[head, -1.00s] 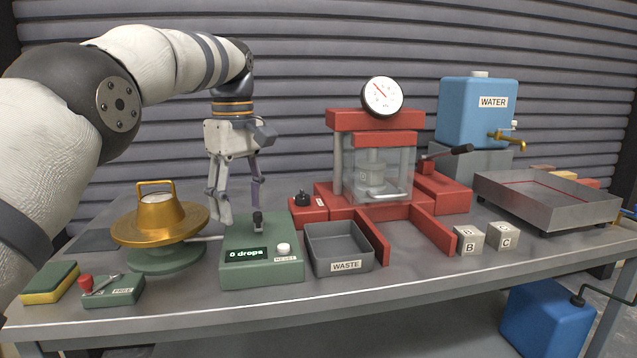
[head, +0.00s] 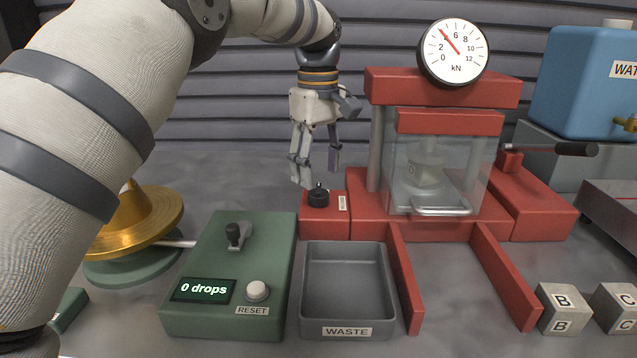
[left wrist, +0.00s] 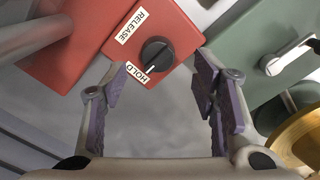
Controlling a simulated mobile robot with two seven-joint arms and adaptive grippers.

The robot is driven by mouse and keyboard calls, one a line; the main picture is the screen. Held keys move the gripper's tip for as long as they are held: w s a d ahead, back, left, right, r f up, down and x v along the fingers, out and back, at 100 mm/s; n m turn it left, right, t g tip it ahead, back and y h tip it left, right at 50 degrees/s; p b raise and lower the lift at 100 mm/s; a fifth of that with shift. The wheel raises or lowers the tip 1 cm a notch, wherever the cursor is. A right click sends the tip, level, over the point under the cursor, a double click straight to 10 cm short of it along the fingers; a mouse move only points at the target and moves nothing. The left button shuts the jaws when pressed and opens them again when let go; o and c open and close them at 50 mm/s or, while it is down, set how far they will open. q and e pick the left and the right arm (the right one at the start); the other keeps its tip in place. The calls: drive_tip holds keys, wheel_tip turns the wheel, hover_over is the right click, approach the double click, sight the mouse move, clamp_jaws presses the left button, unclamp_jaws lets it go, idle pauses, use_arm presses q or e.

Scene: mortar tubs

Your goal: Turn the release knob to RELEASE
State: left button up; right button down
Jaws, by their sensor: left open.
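The release knob (head: 318,195) is a black dial on a small red box (head: 325,223) at the left of the red press. My left gripper (head: 318,179) hangs just above and behind the knob box in the head view. In the left wrist view its purple-padded fingers (left wrist: 160,85) are apart with nothing between them, the knob lying just beyond the tips. My right gripper is not in view.
The red press (head: 440,228) with a gauge (head: 454,52) and clear guard stands right of the knob box. A grey WASTE tray (head: 347,331) and a green drop counter (head: 185,321) stand in front. Cubes B (head: 563,309) and C (head: 617,307) are at the right.

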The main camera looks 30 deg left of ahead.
sight(319, 188)
use_arm(q)
drive_tip(key=shift+w+f, duration=0.15)
drive_tip(key=shift+f, duration=2.15)
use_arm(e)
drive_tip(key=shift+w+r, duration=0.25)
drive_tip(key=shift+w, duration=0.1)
use_arm(q)
drive_tip(key=c, duration=1.2)
drive_tip(key=shift+m, duration=0.4)
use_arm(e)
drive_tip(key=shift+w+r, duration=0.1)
use_arm(q)
drive_tip(key=m+p, duration=0.1)
drive_tip(key=m, duration=0.2)
drive_tip(key=shift+r, duration=0.1)
drive_tip(key=m, duration=0.4)
drive_tip(key=shift+m, duration=0.3)
drive_tip(key=m, duration=0.4)
drive_tip(key=shift+m, duration=0.3)
drive_tip(key=m, duration=0.4)
drive_tip(key=shift+m, duration=0.4)
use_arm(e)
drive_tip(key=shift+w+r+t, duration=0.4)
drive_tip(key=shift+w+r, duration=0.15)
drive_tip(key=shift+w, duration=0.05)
